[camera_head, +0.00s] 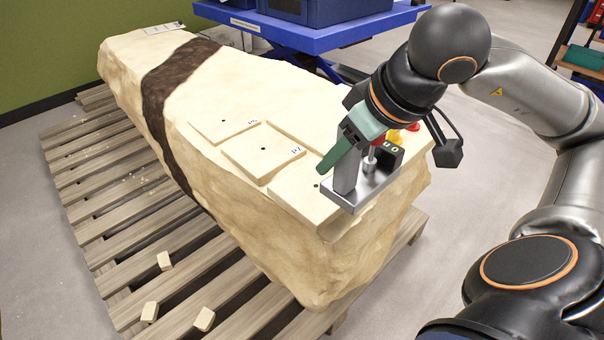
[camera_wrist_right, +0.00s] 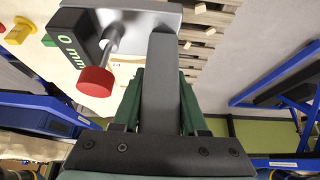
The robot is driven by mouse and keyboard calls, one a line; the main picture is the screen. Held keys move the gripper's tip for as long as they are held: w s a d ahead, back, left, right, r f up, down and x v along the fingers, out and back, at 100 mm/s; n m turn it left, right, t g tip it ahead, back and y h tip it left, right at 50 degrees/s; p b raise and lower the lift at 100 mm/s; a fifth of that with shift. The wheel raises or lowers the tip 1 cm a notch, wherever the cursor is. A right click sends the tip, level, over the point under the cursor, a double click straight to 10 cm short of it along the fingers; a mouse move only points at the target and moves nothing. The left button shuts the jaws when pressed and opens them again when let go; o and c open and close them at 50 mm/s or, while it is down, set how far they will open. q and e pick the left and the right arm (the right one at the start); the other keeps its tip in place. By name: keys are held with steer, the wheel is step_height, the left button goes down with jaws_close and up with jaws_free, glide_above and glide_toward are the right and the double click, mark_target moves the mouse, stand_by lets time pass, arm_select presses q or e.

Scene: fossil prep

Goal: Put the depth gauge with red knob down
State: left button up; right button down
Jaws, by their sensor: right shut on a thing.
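The depth gauge (camera_head: 372,189) has a grey metal base, an upright grey post, a thin rod and a dark display with green characters. Its red knob (camera_wrist_right: 95,82) shows clearly in the right wrist view, beside the display reading "0 mm" (camera_wrist_right: 72,50). My right gripper (camera_head: 347,158), with green fingers, is shut on the gauge's post. The gauge is upright over the near flat pad (camera_head: 300,197) at the block's right end. I cannot tell whether its base touches the pad. My left gripper is not in view.
The large pale block (camera_head: 270,105) with a dark band lies on a wooden pallet (camera_head: 105,215). Two more flat pads (camera_head: 263,152) lie left of the gauge. Yellow and red items (camera_head: 412,127) sit behind it. A blue lift table (camera_head: 300,38) stands behind the block.

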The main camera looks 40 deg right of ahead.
steer(key=shift+w, duration=0.3)
steer(key=w+d+f+b, duration=0.1)
steer(key=w+f, duration=0.3)
steer(key=w+d+f+b, duration=0.1)
steer(key=w+f, duration=0.3)
steer(key=w, duration=0.1)
steer(key=w+d+f+b, duration=0.1)
steer(key=w+f, duration=0.3)
steer(key=shift+w+f, duration=0.1)
steer(key=shift+w, duration=0.15)
steer(key=shift+f, duration=0.35)
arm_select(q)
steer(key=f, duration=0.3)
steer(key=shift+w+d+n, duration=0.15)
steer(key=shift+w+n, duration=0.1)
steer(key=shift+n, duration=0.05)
